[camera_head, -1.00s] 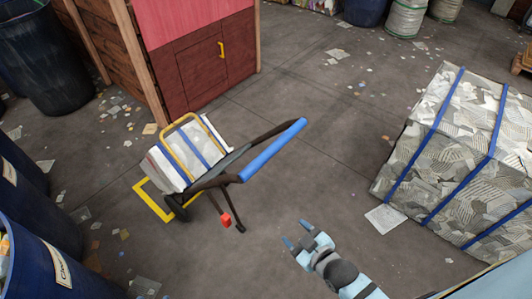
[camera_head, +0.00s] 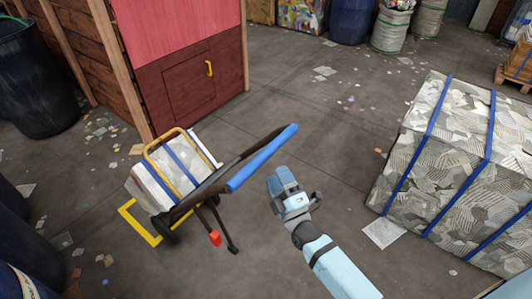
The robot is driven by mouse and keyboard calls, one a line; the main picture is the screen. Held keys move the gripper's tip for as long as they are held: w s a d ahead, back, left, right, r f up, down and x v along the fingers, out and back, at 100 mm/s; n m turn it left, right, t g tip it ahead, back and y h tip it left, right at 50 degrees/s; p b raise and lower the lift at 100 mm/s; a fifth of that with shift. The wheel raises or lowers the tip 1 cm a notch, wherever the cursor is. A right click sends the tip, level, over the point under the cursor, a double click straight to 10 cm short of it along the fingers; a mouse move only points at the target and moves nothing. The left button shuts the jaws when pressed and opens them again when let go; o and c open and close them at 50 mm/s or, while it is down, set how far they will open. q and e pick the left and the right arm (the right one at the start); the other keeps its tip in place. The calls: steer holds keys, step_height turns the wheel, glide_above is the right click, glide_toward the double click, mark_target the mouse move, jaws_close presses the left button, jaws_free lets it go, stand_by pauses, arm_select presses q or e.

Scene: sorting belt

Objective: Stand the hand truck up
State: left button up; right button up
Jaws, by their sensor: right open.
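The hand truck (camera_head: 205,190) leans back in the middle left of the head view. Its blue handle bar (camera_head: 262,158) points up and to the right, and its yellow toe plate (camera_head: 138,222) is near the floor at the lower left. A strapped white bale (camera_head: 165,172) sits on it against a yellow hoop. A red-tipped part (camera_head: 215,238) and a dark leg hang beneath the frame. My right gripper (camera_head: 281,181) is open and empty, just right of and below the handle, with no clear contact. My left gripper is not in view.
A large grey bale (camera_head: 445,160) with blue straps stands at the right. A wooden booth (camera_head: 190,65) with a red door is behind the truck. Dark blue barrels (camera_head: 20,240) line the left edge. Paper scraps litter the floor; the middle floor is open.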

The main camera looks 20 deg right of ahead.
mark_target(266, 154)
steer(key=x, duration=0.7)
steer(key=shift+w+a+r+p, duration=0.1)
steer(key=shift+w+p, duration=0.25)
